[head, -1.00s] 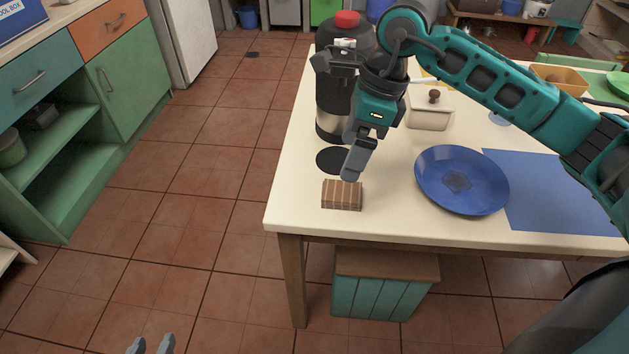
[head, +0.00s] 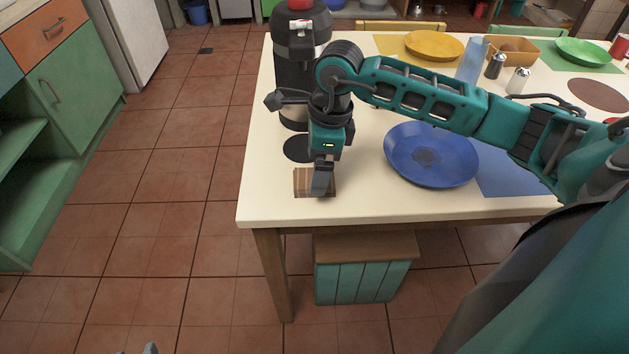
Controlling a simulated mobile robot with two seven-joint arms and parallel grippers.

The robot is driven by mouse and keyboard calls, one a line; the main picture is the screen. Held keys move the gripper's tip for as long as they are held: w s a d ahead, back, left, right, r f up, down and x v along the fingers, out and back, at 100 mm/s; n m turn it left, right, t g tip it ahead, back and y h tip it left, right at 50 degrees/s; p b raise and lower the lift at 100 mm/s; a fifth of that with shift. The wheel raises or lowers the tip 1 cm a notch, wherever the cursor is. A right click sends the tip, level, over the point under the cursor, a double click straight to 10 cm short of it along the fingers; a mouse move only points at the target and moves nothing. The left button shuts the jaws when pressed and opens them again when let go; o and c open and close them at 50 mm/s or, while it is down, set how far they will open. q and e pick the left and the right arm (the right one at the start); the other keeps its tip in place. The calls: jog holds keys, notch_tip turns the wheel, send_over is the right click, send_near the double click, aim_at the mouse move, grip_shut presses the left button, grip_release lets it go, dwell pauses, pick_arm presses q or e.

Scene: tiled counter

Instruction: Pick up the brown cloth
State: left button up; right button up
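The brown cloth (head: 302,184) is a small folded, striped bundle near the front left corner of the table. My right gripper (head: 322,184) points down over it, its fingers overlapping the cloth in the picture. The fingers hide the cloth's middle. They line up in this view, so I cannot tell whether they are open or shut, or whether they touch the cloth. Only a grey tip of my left gripper (head: 150,348) shows at the bottom edge, away from the table.
A black coffee machine (head: 292,70) with a red top stands behind the cloth, a dark round disc (head: 298,148) at its foot. A blue plate (head: 432,170) lies to the right, partly on a blue mat (head: 510,178). A teal-sided stool (head: 365,280) stands below the table's front edge.

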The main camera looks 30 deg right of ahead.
notch_tip(320, 180, down, 3)
jog(key=shift+a+r, duration=0.15)
jog(key=shift+r, duration=0.05)
jog(key=c, duration=1.2)
